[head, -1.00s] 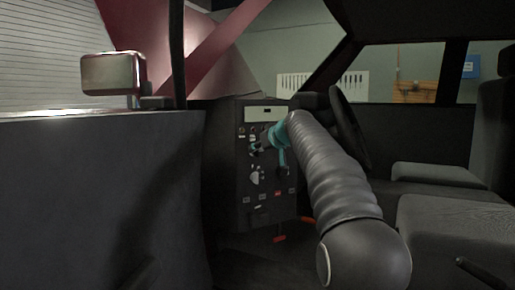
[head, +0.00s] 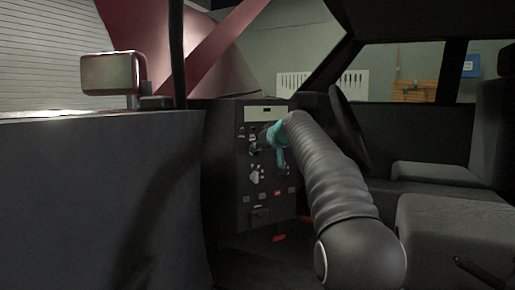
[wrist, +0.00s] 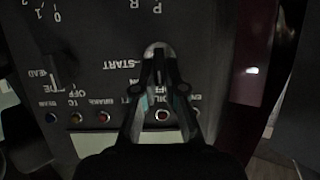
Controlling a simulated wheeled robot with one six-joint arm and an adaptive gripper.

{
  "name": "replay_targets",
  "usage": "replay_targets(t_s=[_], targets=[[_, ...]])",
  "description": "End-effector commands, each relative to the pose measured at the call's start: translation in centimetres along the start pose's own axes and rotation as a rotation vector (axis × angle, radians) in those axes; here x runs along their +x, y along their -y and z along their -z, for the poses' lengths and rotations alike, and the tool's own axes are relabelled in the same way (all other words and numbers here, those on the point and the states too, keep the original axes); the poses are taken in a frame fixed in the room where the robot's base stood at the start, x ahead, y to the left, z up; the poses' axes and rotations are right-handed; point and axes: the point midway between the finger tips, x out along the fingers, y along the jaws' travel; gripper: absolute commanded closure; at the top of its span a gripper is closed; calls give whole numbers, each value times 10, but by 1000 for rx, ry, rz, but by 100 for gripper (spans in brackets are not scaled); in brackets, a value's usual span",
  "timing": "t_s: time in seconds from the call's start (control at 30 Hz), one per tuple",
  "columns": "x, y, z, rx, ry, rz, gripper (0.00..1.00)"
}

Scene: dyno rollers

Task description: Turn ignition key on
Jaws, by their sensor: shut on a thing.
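The ignition key (wrist: 157,47) is a small silvery piece on the dark control panel. In the wrist view it sits beside upside-down START lettering (wrist: 124,64), with more lettering partly covered by the fingers. My gripper (wrist: 159,68) has its two dark fingertips close together on the key, shut on it. The fingers hide most of its lower part. In the head view my gripper (head: 256,147) is at the upper part of the control panel (head: 247,200). The key is too small and covered to make out there, and its exact angle is hard to tell.
Small coloured lamps (wrist: 104,117) line the panel near the fingers, and a dark lever (wrist: 55,72) stands to the left. In the head view a steering wheel (head: 352,130) is right of my arm, seats (head: 450,222) are further right, and the car door (head: 100,200) is left.

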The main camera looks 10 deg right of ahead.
Motion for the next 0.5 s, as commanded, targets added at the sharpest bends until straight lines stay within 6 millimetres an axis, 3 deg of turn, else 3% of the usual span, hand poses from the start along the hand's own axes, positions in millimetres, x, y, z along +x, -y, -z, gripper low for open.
replay_targets(t_s=[0.5], targets=[[3,-7,-2,325,4,133,100]])
